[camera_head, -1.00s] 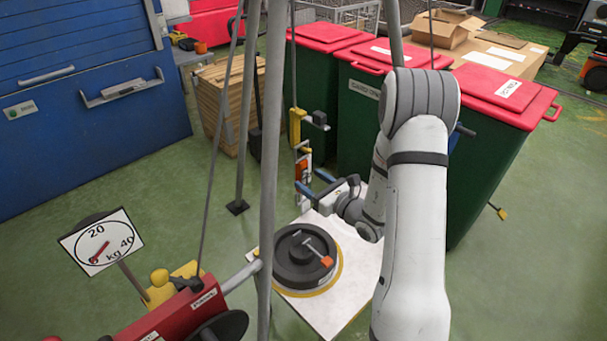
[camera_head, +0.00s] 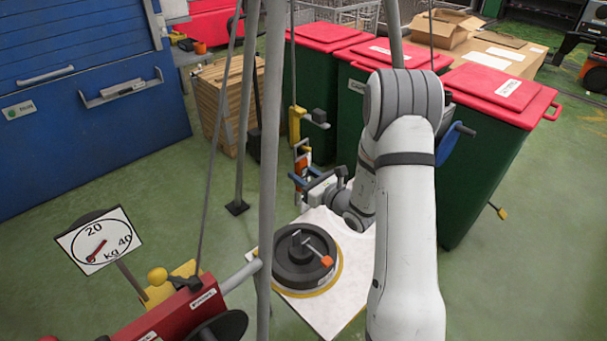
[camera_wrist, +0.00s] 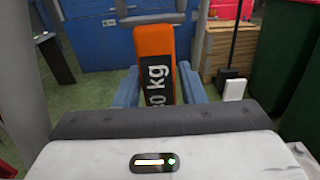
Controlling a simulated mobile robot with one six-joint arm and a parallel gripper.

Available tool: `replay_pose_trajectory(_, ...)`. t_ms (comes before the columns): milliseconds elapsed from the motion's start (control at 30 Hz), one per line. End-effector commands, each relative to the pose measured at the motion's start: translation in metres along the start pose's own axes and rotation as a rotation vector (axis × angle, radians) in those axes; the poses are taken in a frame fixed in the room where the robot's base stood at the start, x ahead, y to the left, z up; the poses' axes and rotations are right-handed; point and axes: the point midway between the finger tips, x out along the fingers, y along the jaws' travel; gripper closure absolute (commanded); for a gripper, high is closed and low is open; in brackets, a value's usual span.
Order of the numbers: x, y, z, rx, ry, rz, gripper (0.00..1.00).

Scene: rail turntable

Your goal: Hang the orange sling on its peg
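An orange strip with a black "kg" band (camera_wrist: 154,62) hangs upright in the wrist view, below a grey bar (camera_wrist: 152,18); it looks like the sling. In the head view the orange sling (camera_head: 302,163) is small and partly hidden near the blue fingertips. My gripper (camera_wrist: 158,84) has its two blue fingers apart, one on each side of the strip, with a thin gap visible on the right. My gripper (camera_head: 306,177) shows in the head view above the white board. I cannot make out the peg for certain.
A dark round weight (camera_head: 292,275) with an orange-tipped rod sits on a white board (camera_head: 345,300). Grey frame poles (camera_head: 271,150) stand left of my arm. Green bins with red lids (camera_head: 500,92) stand behind. A dial (camera_head: 95,240) is at the left.

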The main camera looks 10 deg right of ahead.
Motion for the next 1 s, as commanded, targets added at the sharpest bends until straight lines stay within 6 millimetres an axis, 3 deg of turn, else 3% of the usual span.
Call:
replay_pose_trajectory(367, 0.000, 0.000, 0.001, 0.000, -0.001, 0.001, 0.94)
replay_pose_trajectory(1000, 0.000, 0.000, 0.016, 0.000, -0.001, 0.001, 0.94)
